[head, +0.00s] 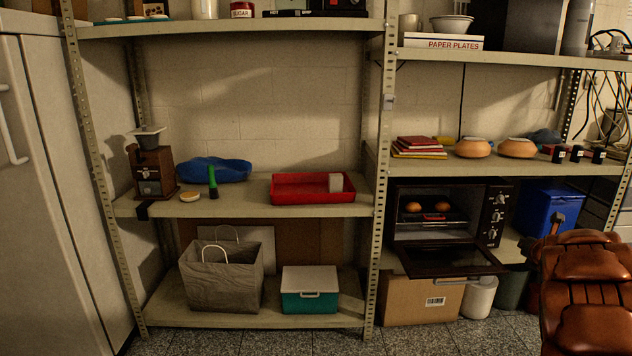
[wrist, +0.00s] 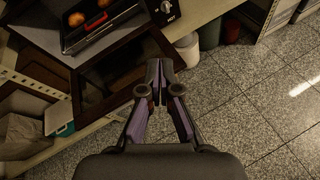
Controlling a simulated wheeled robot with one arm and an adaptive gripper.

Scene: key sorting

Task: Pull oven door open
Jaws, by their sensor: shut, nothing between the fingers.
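The black oven (head: 497,214) stands on the lower right shelf, with knobs on its right panel. Its door (head: 450,261) is folded down, roughly level, and sticks out in front of the shelf. The lit cavity behind it shows two round brown items (head: 428,206) on a rack. In the wrist view the lowered door (wrist: 96,88) is a brown frame with dark glass. My gripper (wrist: 159,75) is shut and empty, beside the door's right edge in that picture; I cannot tell whether it touches. I cannot make out its fingers in the head view.
A cardboard box (head: 420,302) and a white container (head: 480,298) are below the door. A blue bin (head: 545,212) is right of the oven. A shelf post (head: 378,230) stands at its left. Speckled floor (wrist: 240,125) is clear in front.

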